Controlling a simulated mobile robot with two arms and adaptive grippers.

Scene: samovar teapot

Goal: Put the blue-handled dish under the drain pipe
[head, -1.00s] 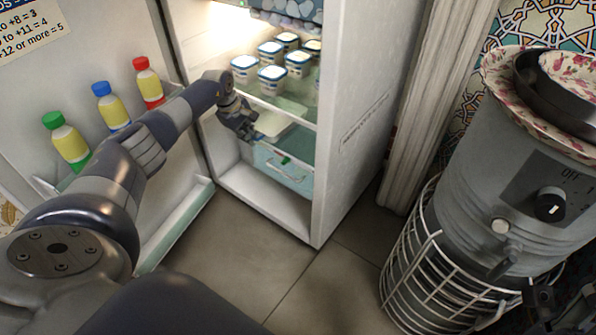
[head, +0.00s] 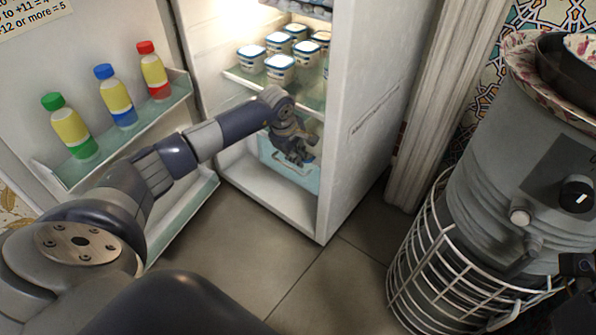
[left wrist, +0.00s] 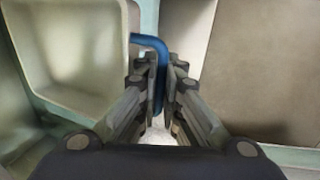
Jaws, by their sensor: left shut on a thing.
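My left gripper (head: 297,152) is at the open front of the fridge, below the shelf with cups. In the left wrist view, its fingers (left wrist: 167,95) are closed on the blue handle (left wrist: 150,41) of a cream-coloured dish (left wrist: 75,55). The dish body extends to the left of the fingers; its inside looks empty. In the head view the arm and gripper hide most of the dish. I cannot make out the drain pipe with certainty; a small spout-like part (head: 525,262) sits low on the grey samovar (head: 500,190).
The fridge door (head: 110,40) stands open at left with several bottles in its rack (head: 70,178). Several cups (head: 280,67) stand on the fridge shelf. A pale blue drawer (head: 305,180) is behind the gripper. A white wire stand (head: 440,260) holds the samovar. The floor (head: 300,275) between is clear.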

